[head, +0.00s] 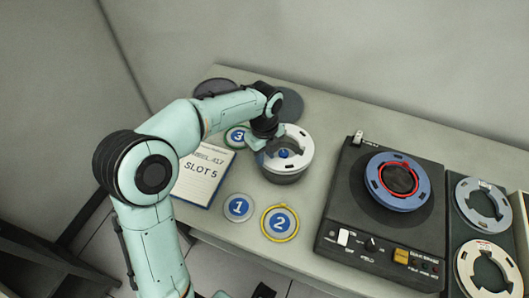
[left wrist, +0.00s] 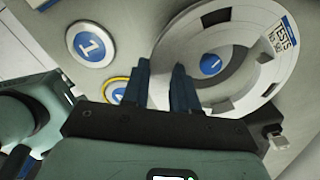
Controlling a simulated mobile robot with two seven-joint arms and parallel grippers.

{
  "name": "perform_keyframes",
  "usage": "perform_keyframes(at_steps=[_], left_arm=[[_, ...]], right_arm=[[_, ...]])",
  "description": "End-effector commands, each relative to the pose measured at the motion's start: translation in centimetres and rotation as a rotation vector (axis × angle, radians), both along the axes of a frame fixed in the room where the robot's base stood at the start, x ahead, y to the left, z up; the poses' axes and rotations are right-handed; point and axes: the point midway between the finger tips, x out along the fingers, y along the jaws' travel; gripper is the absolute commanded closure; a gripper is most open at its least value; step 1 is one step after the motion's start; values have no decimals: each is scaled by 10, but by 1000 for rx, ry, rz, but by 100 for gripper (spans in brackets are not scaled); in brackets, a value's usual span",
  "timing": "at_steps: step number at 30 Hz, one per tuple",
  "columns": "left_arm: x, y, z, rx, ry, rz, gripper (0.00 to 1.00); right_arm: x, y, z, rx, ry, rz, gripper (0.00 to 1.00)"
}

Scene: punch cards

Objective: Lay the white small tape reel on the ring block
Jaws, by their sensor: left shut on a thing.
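The white small tape reel (head: 298,140) is a flat ring with notches and an open middle. My left gripper (head: 262,142) is shut on the reel's left rim in the head view. In the left wrist view the reel (left wrist: 225,30) carries a "TESTS" label, and the two dark fingers (left wrist: 165,75) are at its near edge. A round grey block (head: 286,177), seemingly the ring block, is directly below the reel. A blue spot shows through the reel's opening. I cannot tell whether reel and block touch. My right gripper is not in view.
Round markers 1 (head: 238,207), 2 (head: 280,223) and 3 (head: 236,137) lie around the block. A "SLOT 5" card (head: 203,178) lies left. A black player (head: 340,215) bears a blue reel (head: 379,191). A grey reel (head: 465,190) and a cream reel (head: 465,265) are far right.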

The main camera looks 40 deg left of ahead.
Motion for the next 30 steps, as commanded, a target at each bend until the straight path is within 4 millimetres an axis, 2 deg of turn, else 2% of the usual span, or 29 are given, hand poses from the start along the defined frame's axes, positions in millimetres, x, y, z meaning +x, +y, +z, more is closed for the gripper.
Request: perform_keyframes(at_steps=[13,30], left_arm=[[0,0,-1,-1,-2,0,100],[0,0,-15,0,-1,0,100]], right_arm=[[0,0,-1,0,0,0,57],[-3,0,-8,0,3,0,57]])
